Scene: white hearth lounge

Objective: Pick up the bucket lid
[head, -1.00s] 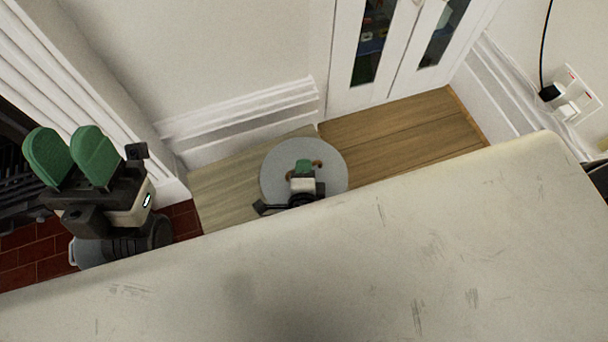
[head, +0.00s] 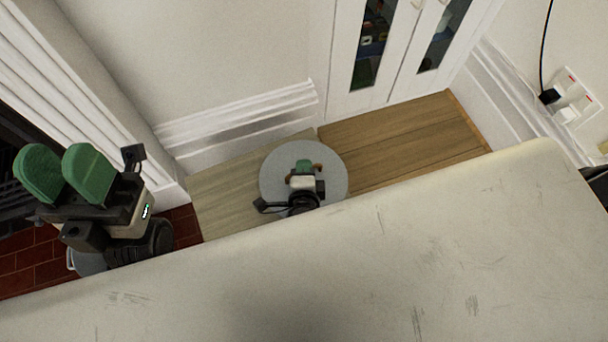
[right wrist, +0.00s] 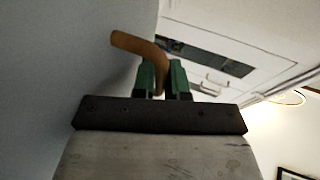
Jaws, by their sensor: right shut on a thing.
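The bucket lid (head: 275,180) is a round grey disc with a brown curved handle, seen beyond the pale furniture edge in the head view. My right gripper (head: 304,165) is over the lid's middle and shut on the handle. In the right wrist view the handle (right wrist: 140,45) passes between the green fingers (right wrist: 163,80), and the lid's grey face (right wrist: 60,70) fills the left side. My left gripper (head: 64,174) is at the far left, its two green fingers apart and nothing between them. I cannot tell whether the lid touches anything below it.
A large pale scuffed surface (head: 400,250) fills the foreground and hides my right arm. Wooden floor (head: 400,140) and white baseboards (head: 240,115) lie behind, with glass-paned white doors (head: 400,60). A grey rounded thing (head: 88,263), partly hidden, is below my left gripper on red tiles.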

